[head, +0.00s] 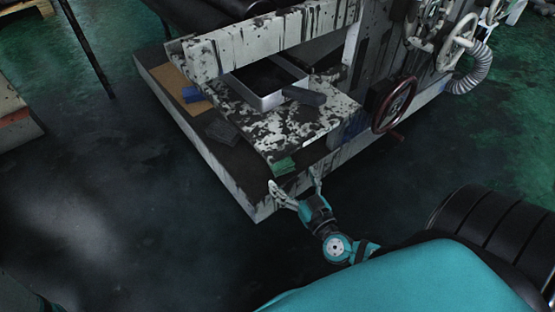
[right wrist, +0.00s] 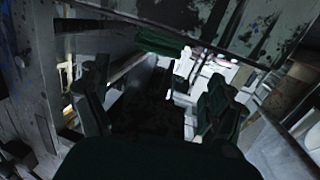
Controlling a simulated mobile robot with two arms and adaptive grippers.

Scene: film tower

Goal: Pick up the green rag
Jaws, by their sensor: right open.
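The green rag (head: 284,166) lies at the front corner of a paint-stained white shelf, its edge at the shelf's rim. In the right wrist view a dark green strip (right wrist: 160,42), which looks like the rag, shows near the top, beyond the fingers. My right gripper (head: 294,183) is just in front of and below the rag, its fingers spread wide and nothing between them. It also shows open in the right wrist view (right wrist: 155,88). I cannot tell whether a finger touches the rag. My left gripper is not in view.
The stained shelf (head: 311,134) holds a metal tray (head: 264,101) and a dark block (head: 304,95). Blue (head: 192,94) and dark grey (head: 222,131) pieces lie on the lower ledge. A dark red handwheel (head: 394,104) juts out right of the rag.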

